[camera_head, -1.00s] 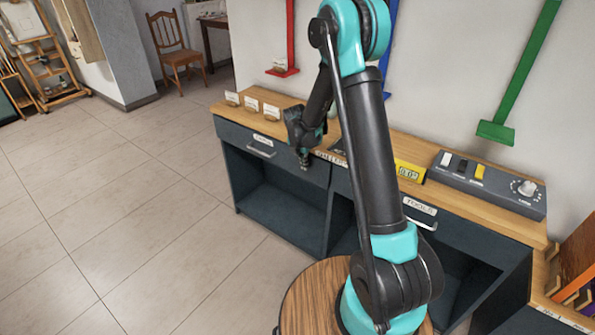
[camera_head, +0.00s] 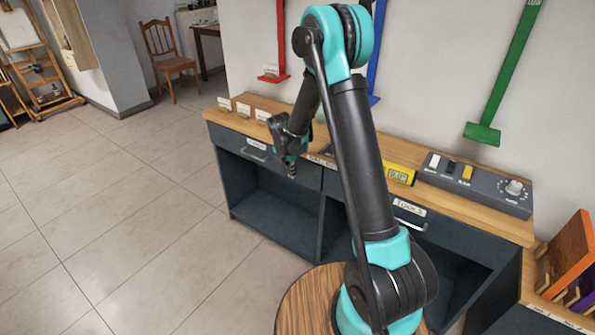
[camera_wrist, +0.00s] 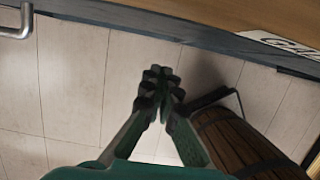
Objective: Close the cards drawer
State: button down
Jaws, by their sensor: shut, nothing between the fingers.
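The desk's left drawer (camera_head: 235,141) has a small white label that is too small to read surely, so I cannot confirm it is the cards drawer. Its front looks nearly level with the desk front; I cannot tell whether a small gap remains. Its metal bar handle (camera_head: 254,154) also shows at the upper left of the wrist view (camera_wrist: 16,24). My gripper (camera_head: 291,173) is shut and empty, pointing down in front of the drawer's right end. In the wrist view its fingertips (camera_wrist: 160,78) meet over the floor, apart from the desk front.
The wooden desk top (camera_head: 318,132) holds small cards (camera_head: 243,110), a yellow display (camera_head: 398,173) and a grey switch panel (camera_head: 474,184). A drawer labelled Tools (camera_head: 408,208) is at the right. Open shelves lie below. The tiled floor (camera_head: 120,210) at left is clear.

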jog(key=v, duration=0.9)
jog(key=s+d+r+m, duration=0.4)
jog(key=s+d+m, duration=0.3)
jog(key=s+d+f+m+t+y, duration=0.1)
jog(key=s+d+m, duration=0.3)
jog(key=s+m, duration=0.6)
jog(key=s+d+f+m+t, duration=0.1)
jog(key=s+d+m, duration=0.4)
jog(key=s+m, duration=0.6)
jog(key=shift+s+d+f+y, duration=0.2)
jog(key=shift+s+d+y, duration=0.2)
jog(key=shift+s, duration=0.55)
